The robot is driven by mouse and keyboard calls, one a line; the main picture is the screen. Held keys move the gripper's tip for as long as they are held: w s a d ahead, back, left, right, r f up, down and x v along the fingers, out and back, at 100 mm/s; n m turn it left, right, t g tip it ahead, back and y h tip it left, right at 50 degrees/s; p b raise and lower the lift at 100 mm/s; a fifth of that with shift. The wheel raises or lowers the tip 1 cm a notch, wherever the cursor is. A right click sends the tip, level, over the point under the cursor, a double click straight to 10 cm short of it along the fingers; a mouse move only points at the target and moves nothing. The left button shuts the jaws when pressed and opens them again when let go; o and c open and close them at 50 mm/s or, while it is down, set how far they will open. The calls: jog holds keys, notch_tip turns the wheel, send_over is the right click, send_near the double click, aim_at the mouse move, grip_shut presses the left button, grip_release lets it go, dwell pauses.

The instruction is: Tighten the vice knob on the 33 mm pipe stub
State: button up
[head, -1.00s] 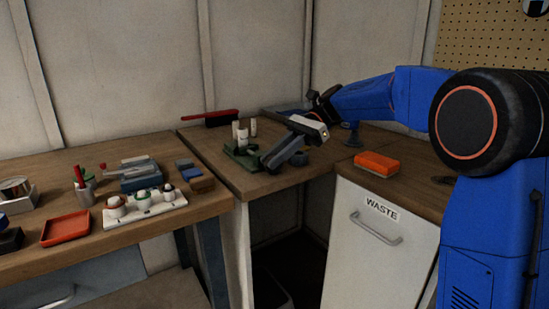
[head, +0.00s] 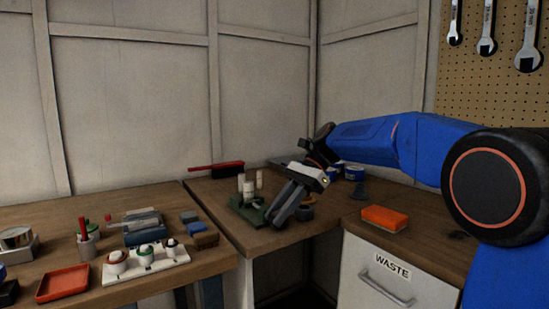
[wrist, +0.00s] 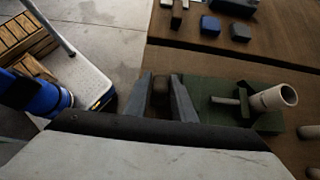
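The green vice (head: 246,207) stands on the bench corner with white pipe stubs (head: 249,188) in and near it. In the wrist view the vice (wrist: 205,88) lies right of my fingers, with a pale hollow pipe stub (wrist: 272,98) at its jaw and a grey screw (wrist: 224,101) pointing toward my fingers. My gripper (wrist: 164,98) is open beside the vice; it also shows in the head view (head: 285,208), tilted downward. A small dark brown shape shows between the fingers; I cannot tell whether it is the knob. Which stub is 33 mm is not readable.
An orange block (head: 385,218) lies on the bench right of my gripper, above a waste cabinet (head: 385,275). A dark ring (head: 304,213) is close behind the fingers. A red brush (head: 217,167) lies behind the vice. The left bench holds a red tray (head: 63,283) and a white rack (head: 147,262).

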aim_at(274, 213)
jog(key=h, duration=0.1)
jog(key=t+h, duration=0.2)
jog(key=shift+s+a, duration=0.25)
jog(key=shift+a, duration=0.15)
jog(key=t+h, duration=0.2)
jog(key=h, duration=0.1)
jog(key=t+h, duration=0.1)
jog(key=shift+s+a+f+h, duration=0.2)
jog(key=shift+a+f+h, duration=0.1)
jog(key=shift+f+h, duration=0.1)
notch_tip(274, 213, up, 18)
jog(key=shift+f, duration=0.25)
jog(key=shift+o, duration=0.3)
